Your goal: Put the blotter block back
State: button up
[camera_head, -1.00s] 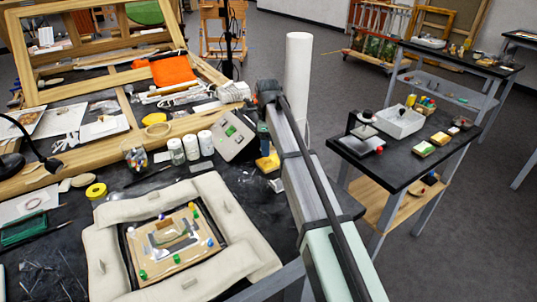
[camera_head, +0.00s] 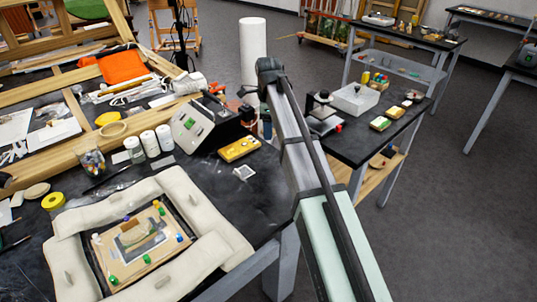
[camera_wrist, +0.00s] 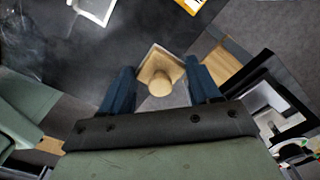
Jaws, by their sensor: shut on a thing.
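The blotter block (camera_wrist: 152,63) is a pale wooden block with a round knob, seen in the wrist view between the two blue fingers. My gripper (camera_wrist: 162,72) is shut on it. In the head view my arm hides the gripper and the block. A small white square outline (camera_head: 243,173) lies on the black table top; part of it also shows at the top of the wrist view (camera_wrist: 92,10), apart from the block. In the wrist view the block appears near the dark table's edge, with grey floor beyond; its height cannot be told.
A yellow block (camera_head: 239,149) lies near the outline. A tilted grey box (camera_head: 192,125) and white jars (camera_head: 148,143) stand behind. Pale cushions (camera_head: 192,193) surround a framed fragment (camera_head: 140,240) at the front left. A side table (camera_head: 385,135) carries a white tray (camera_head: 356,98).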

aim_at(268, 157)
jog(key=shift+f, duration=4.8)
jog(key=shift+f, duration=0.15)
jog(key=o, duration=1.1)
jog(key=shift+c, duration=0.2)
notch_tip(268, 157, up, 12)
jog(key=shift+r, duration=0.15)
